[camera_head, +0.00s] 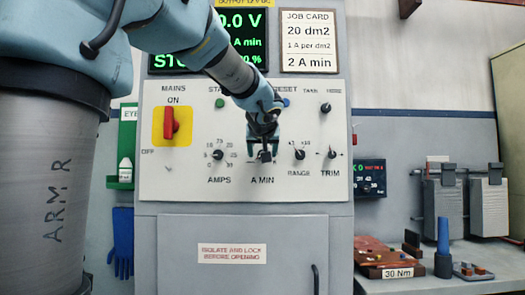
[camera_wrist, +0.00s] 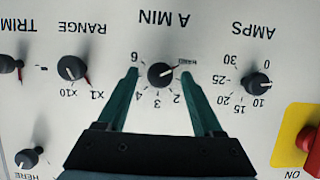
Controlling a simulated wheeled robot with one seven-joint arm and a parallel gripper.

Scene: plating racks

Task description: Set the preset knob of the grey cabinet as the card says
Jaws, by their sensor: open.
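The grey cabinet (camera_head: 147,230) stands ahead with a pale control panel. Its A MIN knob (camera_wrist: 160,75) is black and round, with marks HAND, 2, 3, 4 and 6; the wrist view is upside down. Its white pointer line seems to face the HAND mark. My gripper (camera_wrist: 159,72) is open, with one green finger on each side of this knob and a gap to it; I cannot tell the depth. In the head view my gripper (camera_head: 263,138) hangs over the A MIN knob (camera_head: 264,156). The job card (camera_head: 308,41) reads 20 dm2, 1 A per dm2, 2 A min.
The AMPS knob (camera_wrist: 256,82) and RANGE knob (camera_wrist: 71,68) flank the A MIN knob. The TRIM knob (camera_head: 332,153) and red MAINS switch (camera_head: 170,123) are farther out. A bench (camera_head: 430,283) with small items stands at the right.

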